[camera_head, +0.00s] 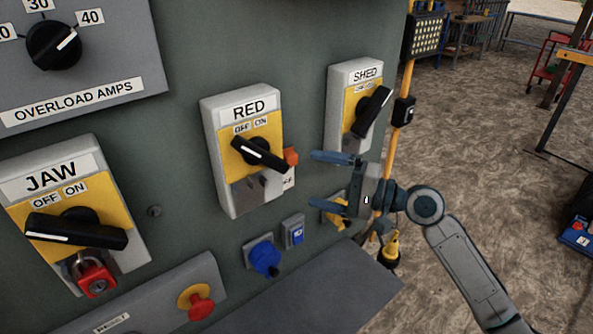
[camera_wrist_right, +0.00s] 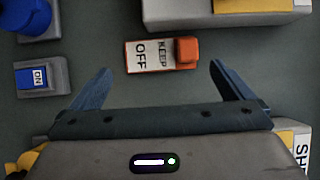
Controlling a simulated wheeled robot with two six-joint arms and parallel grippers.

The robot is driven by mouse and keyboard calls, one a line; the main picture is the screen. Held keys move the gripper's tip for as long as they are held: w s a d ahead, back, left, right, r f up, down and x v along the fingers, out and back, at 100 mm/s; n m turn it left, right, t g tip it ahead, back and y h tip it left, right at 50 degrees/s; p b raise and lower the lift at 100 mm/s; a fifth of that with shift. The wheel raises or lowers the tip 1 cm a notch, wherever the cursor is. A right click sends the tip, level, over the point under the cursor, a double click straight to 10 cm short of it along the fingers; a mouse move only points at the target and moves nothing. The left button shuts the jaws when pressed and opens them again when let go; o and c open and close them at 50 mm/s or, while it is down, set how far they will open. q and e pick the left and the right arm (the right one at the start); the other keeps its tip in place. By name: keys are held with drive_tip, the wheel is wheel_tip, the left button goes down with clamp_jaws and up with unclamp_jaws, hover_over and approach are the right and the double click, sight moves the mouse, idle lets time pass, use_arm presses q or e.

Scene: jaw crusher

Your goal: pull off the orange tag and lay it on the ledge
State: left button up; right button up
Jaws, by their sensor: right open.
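The orange tag (camera_head: 290,158) hangs at the right side of the RED switch box (camera_head: 218,165) in the head view. In the right wrist view the tag (camera_wrist_right: 150,56) shows a white face reading KEEP OFF and an orange block at one end. My right gripper (camera_head: 313,179) is open and empty, to the right of the tag and apart from it. In the wrist view its fingers (camera_wrist_right: 160,69) stand either side of the tag, short of it. The grey ledge (camera_head: 325,290) runs below the panel and its visible top is bare. My left gripper is out of view.
Beside the RED box are the JAW box (camera_head: 60,190) with a red padlock (camera_head: 94,276) and the SHED box (camera_head: 345,75). Below are a blue socket (camera_head: 263,257), a small blue switch (camera_head: 295,232) and a red stop button (camera_head: 200,306). A yellow pole (camera_head: 406,80) stands at the panel's right edge.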

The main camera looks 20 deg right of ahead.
drive_tip(key=shift+p+x, duration=1)
drive_tip(key=shift+x, duration=1.95)
drive_tip(key=shift+c, duration=0.2)
drive_tip(key=c, duration=0.6)
drive_tip(key=shift+s+d, duration=0.3)
drive_tip(key=shift+s, duration=0.5)
drive_tip(key=shift+s+d, duration=0.3)
drive_tip(key=shift+s, duration=0.55)
drive_tip(key=shift+s+d, duration=0.3)
drive_tip(key=shift+s, duration=0.5)
